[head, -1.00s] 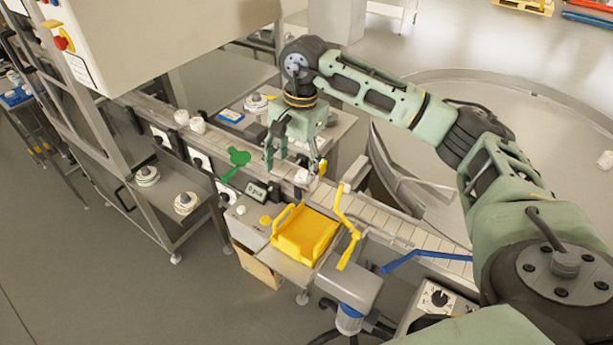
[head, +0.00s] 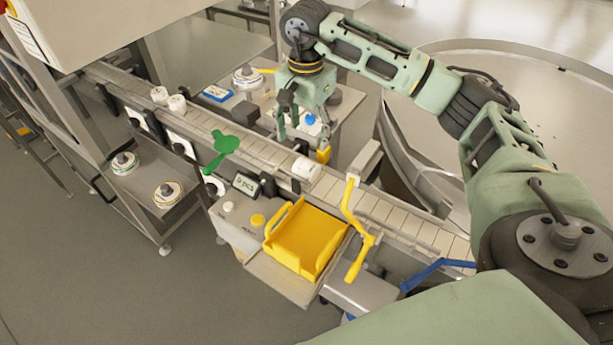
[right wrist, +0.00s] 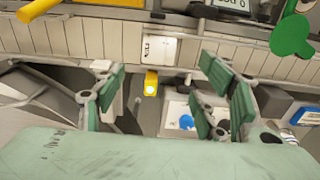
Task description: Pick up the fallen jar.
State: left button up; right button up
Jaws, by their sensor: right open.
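The fallen jar (head: 307,169) is small and white and lies on its side on the conveyor (head: 372,204). In the right wrist view the jar (right wrist: 158,49) shows as a pale block with dark print on the belt. My right gripper (head: 303,137) is open and empty, just behind and above the jar in the head view. In the right wrist view the gripper (right wrist: 174,84) has its green finger pads wide apart, with the jar beyond them, roughly between their lines. No finger visibly touches the jar. My left gripper is not in view.
Two white jars (head: 168,99) stand farther up the belt. A green paddle (head: 222,150), a yellow tray (head: 305,238) and a yellow lever (head: 358,225) sit along the near side. A yellow block (right wrist: 151,82) shows between my fingers in the right wrist view.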

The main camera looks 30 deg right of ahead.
aim_at(307, 163)
jog(key=shift+w+f, duration=0.1)
jog(key=shift+f, duration=0.6)
notch_tip(307, 163, down, 3)
jog(key=shift+r+p, duration=0.1)
jog(key=shift+p, duration=0.5)
jog(key=f, duration=0.1)
jog(key=f+p, duration=0.2)
jog(key=shift+s+f, duration=0.3)
jog(key=shift+f, duration=0.6)
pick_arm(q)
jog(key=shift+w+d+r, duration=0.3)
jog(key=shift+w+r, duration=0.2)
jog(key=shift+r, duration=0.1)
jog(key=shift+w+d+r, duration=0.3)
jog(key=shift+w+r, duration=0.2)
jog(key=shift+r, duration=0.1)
pick_arm(e)
jog(key=shift+c, duration=0.9)
jog(key=c, duration=1.1)
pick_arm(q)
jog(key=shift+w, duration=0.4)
pick_arm(e)
jog(key=shift+w+r, duration=0.1)
jog(key=shift+r, duration=0.05)
